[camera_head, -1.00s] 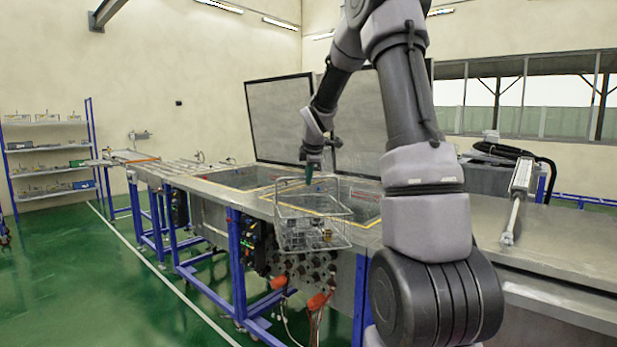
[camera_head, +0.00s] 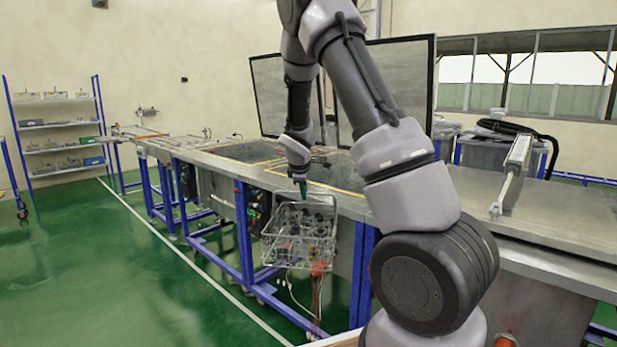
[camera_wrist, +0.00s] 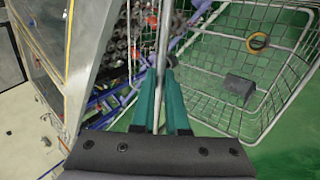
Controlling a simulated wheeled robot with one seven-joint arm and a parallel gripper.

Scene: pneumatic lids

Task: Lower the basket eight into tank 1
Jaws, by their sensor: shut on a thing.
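My gripper (camera_head: 302,190) is shut on the top handle bar of the wire basket (camera_head: 298,250), which hangs below it in front of the long tank bench. In the wrist view the green fingers of my gripper (camera_wrist: 165,95) close on a thin metal bar, and the basket (camera_wrist: 215,60) spreads out to the right. A ring-shaped part (camera_wrist: 258,41) and a dark block (camera_wrist: 239,86) show in the basket. Yellow-edged tank openings (camera_head: 330,186) lie in the bench top behind it. I cannot tell which one is tank 1. Two raised lids (camera_head: 283,95) stand behind the openings.
The bench's metal top (camera_head: 225,160) and blue legs (camera_head: 246,235) are close behind the basket. Orange hoses (camera_head: 317,290) hang below it. A grey cylinder (camera_head: 512,170) lies on the right counter. Green floor is open at left.

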